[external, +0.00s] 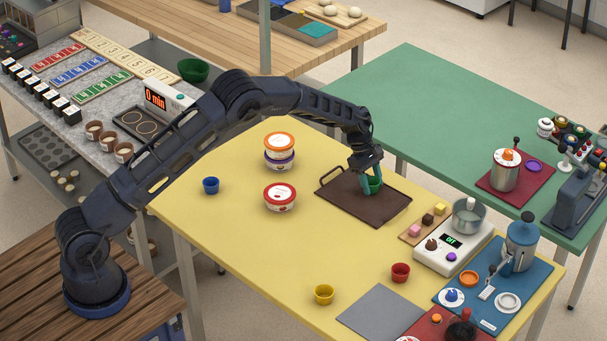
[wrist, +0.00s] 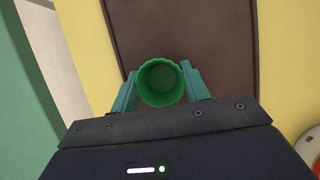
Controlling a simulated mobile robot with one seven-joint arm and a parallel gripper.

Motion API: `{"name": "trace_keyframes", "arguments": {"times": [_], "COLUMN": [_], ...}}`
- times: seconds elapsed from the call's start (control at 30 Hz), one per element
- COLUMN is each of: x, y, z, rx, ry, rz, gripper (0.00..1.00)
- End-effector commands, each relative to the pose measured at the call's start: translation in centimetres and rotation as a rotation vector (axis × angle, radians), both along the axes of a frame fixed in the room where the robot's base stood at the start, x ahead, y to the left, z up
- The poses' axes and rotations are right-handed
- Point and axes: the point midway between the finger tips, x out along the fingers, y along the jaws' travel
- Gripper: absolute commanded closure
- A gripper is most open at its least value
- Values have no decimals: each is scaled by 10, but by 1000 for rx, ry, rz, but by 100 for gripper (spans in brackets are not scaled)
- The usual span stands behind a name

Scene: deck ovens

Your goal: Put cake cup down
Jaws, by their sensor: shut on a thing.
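My gripper (external: 371,180) is over the dark brown tray on the yellow table. It is shut on a green cake cup (external: 376,182), with one teal finger on each side of it. In the wrist view the green cup (wrist: 162,82) is upright, its open mouth facing the camera, between the teal fingers (wrist: 160,92). The brown tray (external: 340,197) lies below; it also fills the middle of the wrist view (wrist: 190,30). I cannot tell whether the cup's base touches the tray.
A blue cup (external: 211,185), a yellow cup (external: 323,294) and a red cup (external: 400,272) stand on the yellow table. Lidded tubs (external: 280,197) stand left of the tray. A small board with cubes (external: 424,223) and a white scale (external: 452,249) lie to its right.

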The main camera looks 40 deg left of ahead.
Motion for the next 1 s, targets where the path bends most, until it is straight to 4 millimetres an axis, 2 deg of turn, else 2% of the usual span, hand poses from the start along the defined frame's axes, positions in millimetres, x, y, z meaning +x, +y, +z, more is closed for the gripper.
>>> {"name": "trace_keyframes", "arguments": {"times": [0.13,0.17,0.23,0.27,0.53,0.67,0.77,1.0], "x": [0,0,0,0,0,0,1,0], "y": [0,0,0,0,0,2,7,25], "z": [-3,-3,-3,-3,-2,5,18,60], "rx": [0,0,0,0,0,0,-1,-1], "ry": [1,0,0,0,0,-1,-2,-2], "rz": [0,0,0,0,0,0,1,1], "gripper": [76,48,35,33,33,33,33,33]}}
